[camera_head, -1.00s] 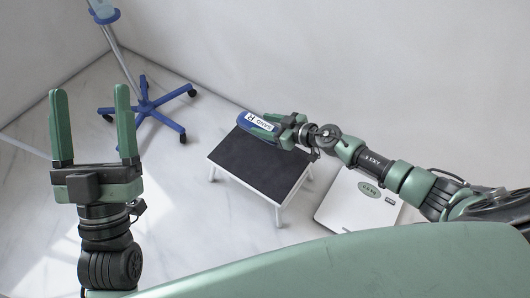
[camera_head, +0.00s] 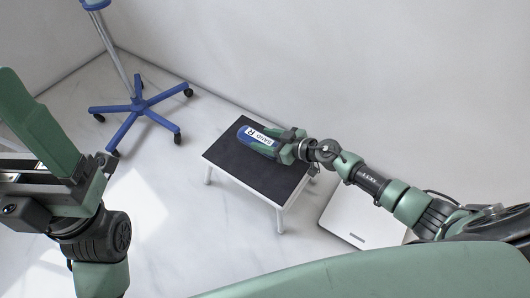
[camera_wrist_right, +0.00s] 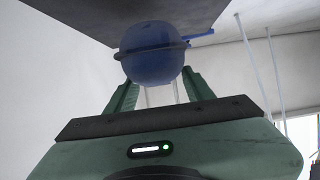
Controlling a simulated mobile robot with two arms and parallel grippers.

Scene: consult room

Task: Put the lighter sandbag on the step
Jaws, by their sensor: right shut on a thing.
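A blue sandbag (camera_head: 248,134) with a white label reading SAND R is over the middle of the step. My right gripper (camera_head: 277,145) is shut on it, its fingers at the bag's right end. In the right wrist view the blue bag (camera_wrist_right: 150,62) sits between the green fingers, against a dark flat surface. I cannot tell whether the bag touches the step. The step (camera_head: 230,168) has a black top and white legs. My left gripper (camera_head: 38,125) is at the left edge, partly out of view, with one finger clear and bare rail beside it; it is open, holding nothing visible.
A white floor scale (camera_head: 352,212) lies right of the step, partly under my right arm. A stand with a blue wheeled base (camera_head: 137,106) is at the back left. White walls close the back. The floor left of the step is clear.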

